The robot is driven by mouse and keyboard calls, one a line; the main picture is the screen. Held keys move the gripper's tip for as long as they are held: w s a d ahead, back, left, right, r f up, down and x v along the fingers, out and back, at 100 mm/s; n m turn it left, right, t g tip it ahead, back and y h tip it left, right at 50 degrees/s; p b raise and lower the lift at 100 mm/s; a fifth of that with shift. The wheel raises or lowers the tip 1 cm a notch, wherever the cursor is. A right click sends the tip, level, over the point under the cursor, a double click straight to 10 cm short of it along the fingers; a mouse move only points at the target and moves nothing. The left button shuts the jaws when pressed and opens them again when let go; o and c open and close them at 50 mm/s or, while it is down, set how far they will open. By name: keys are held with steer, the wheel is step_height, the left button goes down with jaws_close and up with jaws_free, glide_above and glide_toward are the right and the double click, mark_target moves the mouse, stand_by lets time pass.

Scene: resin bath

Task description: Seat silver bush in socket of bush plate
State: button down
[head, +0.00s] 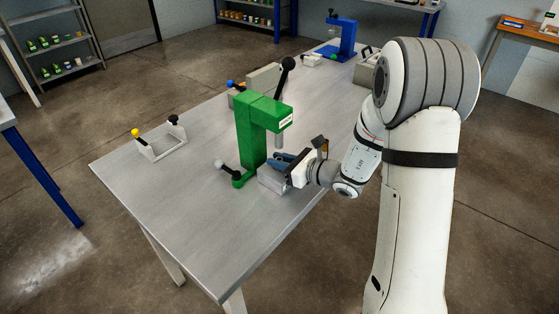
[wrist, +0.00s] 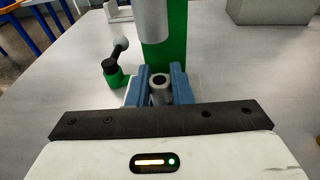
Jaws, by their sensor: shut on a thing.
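My gripper (wrist: 161,85) has blue fingers shut on the silver bush (wrist: 160,80), a short upright ring with a dark bore in the wrist view. In the head view my gripper (head: 284,160) is low at the foot of the green press, and the bush is hidden there. A grey metal block (head: 270,179), apparently the bush plate, lies under the press beside the fingers. Its socket is hidden, so I cannot tell whether the bush is over it or in it.
The green press (head: 249,132) stands close, with its grey ram (wrist: 153,20) above and beyond the bush. A ball-ended lever (wrist: 118,52) is on the left. A grey stand (head: 162,145) and a blue press (head: 341,38) are farther off. The table's front left is clear.

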steer(key=c, duration=1.2)
jaws_free()
steer(key=shift+c, duration=0.2)
steer(key=shift+s+f+v, duration=0.1)
steer(key=shift+f+v, duration=0.1)
steer(key=shift+v, duration=1.1)
steer(key=shift+s+f+v, duration=0.15)
steer(key=shift+v, duration=1.2)
steer(key=shift+s+f+v, duration=0.1)
steer(key=shift+f+v, duration=0.1)
steer(key=shift+v, duration=1.1)
steer(key=shift+a, duration=0.15)
